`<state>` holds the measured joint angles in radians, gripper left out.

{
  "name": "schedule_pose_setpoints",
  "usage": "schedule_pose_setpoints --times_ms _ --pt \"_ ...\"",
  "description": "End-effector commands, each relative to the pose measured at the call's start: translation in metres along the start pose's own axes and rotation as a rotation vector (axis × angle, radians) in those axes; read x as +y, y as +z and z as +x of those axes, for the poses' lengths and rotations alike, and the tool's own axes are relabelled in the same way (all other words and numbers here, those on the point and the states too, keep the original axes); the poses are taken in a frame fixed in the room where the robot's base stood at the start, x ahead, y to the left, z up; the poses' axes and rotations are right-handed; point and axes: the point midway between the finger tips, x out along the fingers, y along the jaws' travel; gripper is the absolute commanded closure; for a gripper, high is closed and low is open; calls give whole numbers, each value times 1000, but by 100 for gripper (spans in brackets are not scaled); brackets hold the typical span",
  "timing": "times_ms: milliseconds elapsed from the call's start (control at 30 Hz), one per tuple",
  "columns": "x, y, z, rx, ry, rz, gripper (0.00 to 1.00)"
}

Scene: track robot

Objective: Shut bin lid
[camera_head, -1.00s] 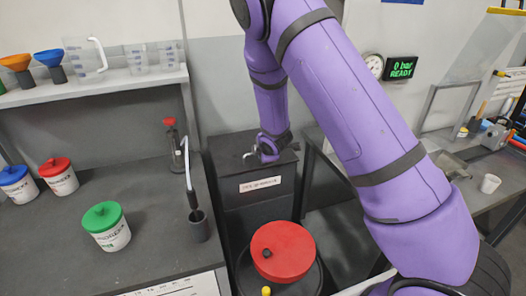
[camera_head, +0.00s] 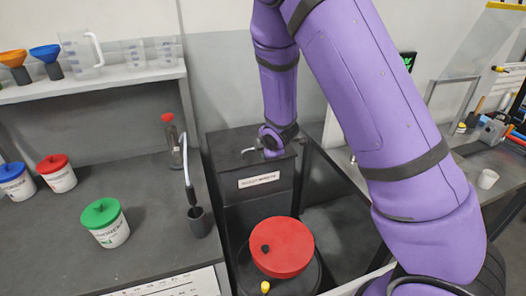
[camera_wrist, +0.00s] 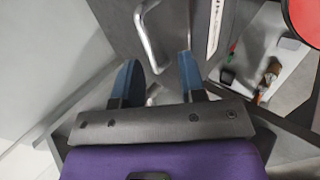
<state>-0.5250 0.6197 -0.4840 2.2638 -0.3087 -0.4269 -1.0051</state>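The dark grey bin (camera_head: 257,206) stands between the counters, with a pale label on its front. Its lid (camera_head: 226,143) shows as a dark, nearly flat top; I cannot tell whether a gap is left under it. A metal bar handle on the lid shows in the wrist view (camera_wrist: 150,38). My gripper (camera_wrist: 158,68) is over the lid, its two blue-grey fingers apart, with the handle's near end between or just beyond their tips. I cannot see contact. In the head view my gripper (camera_head: 270,150) is small and partly hidden by my purple wrist.
A red-topped round container (camera_head: 282,247) stands right in front of the bin. The left counter (camera_head: 150,225) holds a green-lidded tub (camera_head: 105,222) and a dark cup (camera_head: 199,222) near the bin. A right-hand bench (camera_head: 470,160) lies beyond my arm.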

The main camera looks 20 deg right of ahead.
Motion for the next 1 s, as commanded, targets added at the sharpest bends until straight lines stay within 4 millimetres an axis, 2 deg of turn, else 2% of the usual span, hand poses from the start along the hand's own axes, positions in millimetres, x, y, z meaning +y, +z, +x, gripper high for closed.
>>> schedule_pose_setpoints --times_ms 100,333,1000 --pt "2 0 -20 2 6 1 62" --pt "3 0 -43 1 8 2 62" --pt "4 1 -51 1 9 13 62"
